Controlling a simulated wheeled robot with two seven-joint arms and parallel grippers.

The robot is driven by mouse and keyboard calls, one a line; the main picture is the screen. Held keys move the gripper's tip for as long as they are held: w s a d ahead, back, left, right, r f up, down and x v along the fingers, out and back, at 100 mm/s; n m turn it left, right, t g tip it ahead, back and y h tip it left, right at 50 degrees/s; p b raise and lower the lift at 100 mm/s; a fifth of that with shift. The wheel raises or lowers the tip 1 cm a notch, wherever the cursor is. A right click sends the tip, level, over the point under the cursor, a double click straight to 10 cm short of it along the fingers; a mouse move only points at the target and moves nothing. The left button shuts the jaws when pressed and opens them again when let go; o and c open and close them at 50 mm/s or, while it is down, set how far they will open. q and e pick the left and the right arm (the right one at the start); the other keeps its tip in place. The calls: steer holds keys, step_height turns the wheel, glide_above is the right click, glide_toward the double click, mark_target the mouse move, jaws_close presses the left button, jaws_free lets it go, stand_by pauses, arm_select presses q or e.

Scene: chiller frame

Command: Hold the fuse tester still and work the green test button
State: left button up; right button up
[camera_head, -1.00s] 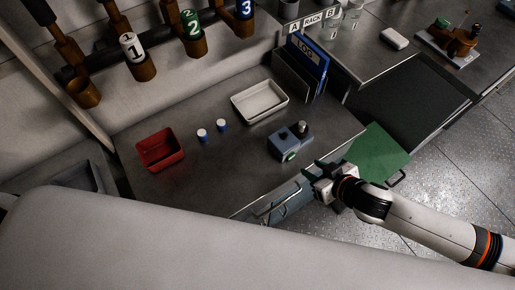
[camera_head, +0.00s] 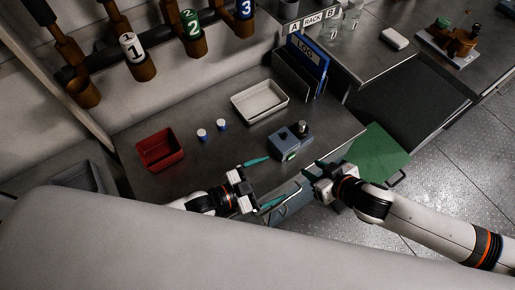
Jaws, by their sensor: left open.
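The fuse tester (camera_head: 283,139) is a small blue-grey box on the dark counter, with a dark knob on top at its right. The green test button (camera_head: 291,155) shows on its near side. My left gripper (camera_head: 265,182) is open and empty, its teal fingers spread wide, to the near left of the tester and apart from it. My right gripper (camera_head: 309,171) is to the near right of the tester, over the counter's front edge, and not touching it. Its fingers are small and dark here, so its opening is unclear.
A red bin (camera_head: 160,167), two small blue-and-white cylinders (camera_head: 202,135) and a white tray (camera_head: 234,104) stand left of and behind the tester. A blue log binder (camera_head: 309,63) stands behind it. Numbered holders line the back wall. Bare counter lies left of the tester.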

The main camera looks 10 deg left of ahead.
mark_target(282, 141)
arm_select(q)
steer(key=w+a+n, duration=0.1)
steer(key=w, duration=0.1)
steer(key=w+a+r+n+y, duration=0.1)
steer(key=w, duration=0.1)
steer(key=w+a+r+n+y, duration=0.1)
steer(key=w+n, duration=0.1)
steer(key=shift+w+r, duration=0.1)
steer(key=shift+r, duration=0.1)
steer(key=shift+w+a+n+y, duration=0.4)
steer(key=shift+a+y, duration=0.05)
steer(key=shift+y, duration=0.05)
steer(key=x, duration=1.2)
steer(key=shift+a, duration=0.15)
steer(key=c, duration=1.1)
steer(key=shift+c, duration=0.5)
arm_select(e)
jaws_close()
